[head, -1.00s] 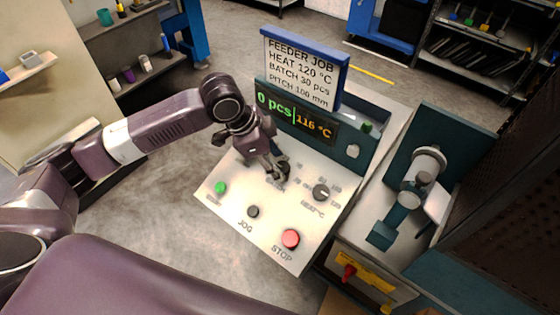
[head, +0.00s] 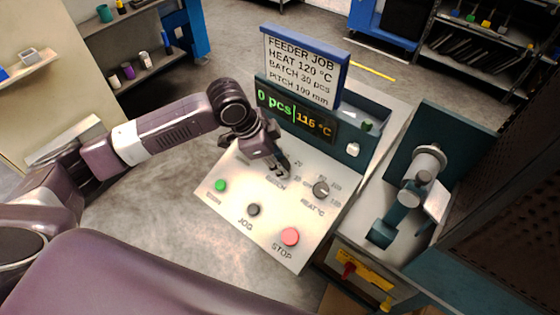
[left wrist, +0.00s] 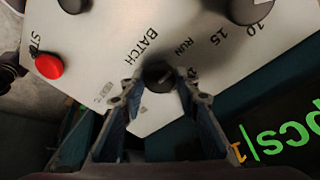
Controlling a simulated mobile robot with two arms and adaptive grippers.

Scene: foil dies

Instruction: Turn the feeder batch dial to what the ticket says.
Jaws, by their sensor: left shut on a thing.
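The batch dial (left wrist: 160,75) is a small dark knob on the pale panel, between my left fingers in the left wrist view. My left gripper (head: 280,172) is shut on it from above and hides most of it in the head view; its fingertips also show in the left wrist view (left wrist: 160,92). The pointer's setting is not clear to me. The ticket (head: 300,69) reads FEEDER JOB, HEAT 120 °C, BATCH 30 pcs, PITCH 100 mm. The display (head: 293,115) shows 0 pcs in green and about 116 °C in orange. My right gripper is not in view.
The heat dial (head: 321,189) sits close to the right of my left gripper. A green button (head: 221,186), black jog button (head: 253,210) and red stop button (head: 290,236) lie toward the panel's front. A teal machine (head: 425,165) stands at the right.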

